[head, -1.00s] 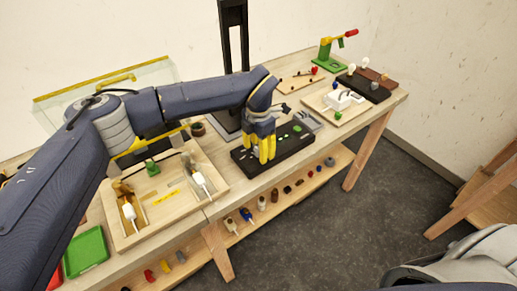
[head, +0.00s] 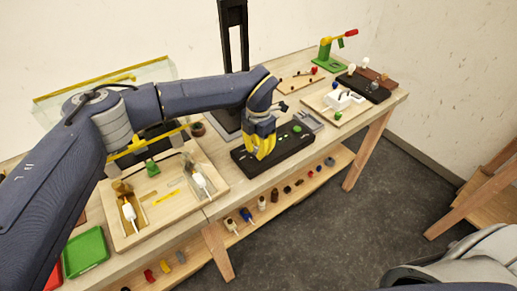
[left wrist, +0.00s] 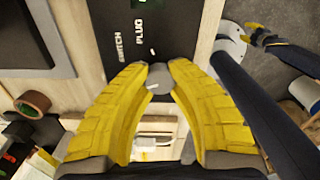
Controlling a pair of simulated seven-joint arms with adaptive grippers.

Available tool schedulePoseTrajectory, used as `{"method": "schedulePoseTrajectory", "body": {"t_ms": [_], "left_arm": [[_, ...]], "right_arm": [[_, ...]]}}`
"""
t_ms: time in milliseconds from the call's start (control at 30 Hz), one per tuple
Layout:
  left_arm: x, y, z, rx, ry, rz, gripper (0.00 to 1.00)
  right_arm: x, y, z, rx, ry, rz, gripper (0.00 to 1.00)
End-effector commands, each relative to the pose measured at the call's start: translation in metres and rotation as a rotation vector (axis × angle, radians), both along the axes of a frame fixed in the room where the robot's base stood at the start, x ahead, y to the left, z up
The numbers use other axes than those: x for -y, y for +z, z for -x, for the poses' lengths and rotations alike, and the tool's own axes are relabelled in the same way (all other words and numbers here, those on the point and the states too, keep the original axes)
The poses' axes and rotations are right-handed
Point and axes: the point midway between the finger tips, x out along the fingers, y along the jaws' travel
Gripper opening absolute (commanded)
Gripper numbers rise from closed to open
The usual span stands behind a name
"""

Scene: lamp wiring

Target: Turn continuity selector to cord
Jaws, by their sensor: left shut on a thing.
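A black box (head: 297,145) with green round parts stands on the bench in the head view. My left gripper (head: 260,149) is over its left part. In the left wrist view, my left gripper's yellow fingertips (left wrist: 159,73) are shut on a small grey knob (left wrist: 158,83) with a light mark. The fingers hide its sides. The black panel (left wrist: 180,35) beside it bears the words SWITCH and PLUG; no other label is readable. My right gripper (left wrist: 257,34) seems to show small at the upper right there; its jaws are unclear.
A wooden tray (head: 135,238) with white-ended parts is left of the box. A green tray (head: 86,252) lies further left. A black post (head: 233,40) rises behind the box. A white device on a board (head: 345,113) stands to the right. Small parts line the lower shelf (head: 275,205).

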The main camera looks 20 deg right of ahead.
Motion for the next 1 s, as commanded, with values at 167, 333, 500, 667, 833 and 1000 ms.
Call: {"method": "schedulePoseTrajectory", "body": {"t_ms": [167, 333, 500, 667, 833, 1000], "left_arm": [[-0.0002, 0.0, -0.0002, 0.0, 0.056, 0.0, 0.0], [-0.0002, 0.0, -0.0001, 0.0, 0.063, 0.0, 0.0], [-0.0002, 0.0, -0.0001, 0.0, 0.062, 0.0, 0.24], [-0.0001, -0.0001, 0.0, 0.0, 0.061, 0.0, 0.43], [0.0, -0.0001, -0.0001, 0.0, 0.061, 0.0, 0.52], [0.0, 0.0007, -0.0001, 0.0, 0.061, 0.0, 0.52]], "right_arm": [[0.0001, 0.0, -0.0001, 0.0, 0.0, 0.0, 0.44], [0.0001, 0.0, 0.0, 0.0, 0.0, 0.0, 0.44], [0.0001, 0.0, 0.0, 0.0, 0.0, 0.0, 0.44], [0.0002, 0.0, -0.0001, 0.0, 0.0, 0.0, 0.44], [0.0004, 0.0, 0.0, 0.0, 0.0, 0.0, 0.44], [0.0047, -0.0001, 0.0, -0.001, 0.001, 0.005, 0.44]]}}
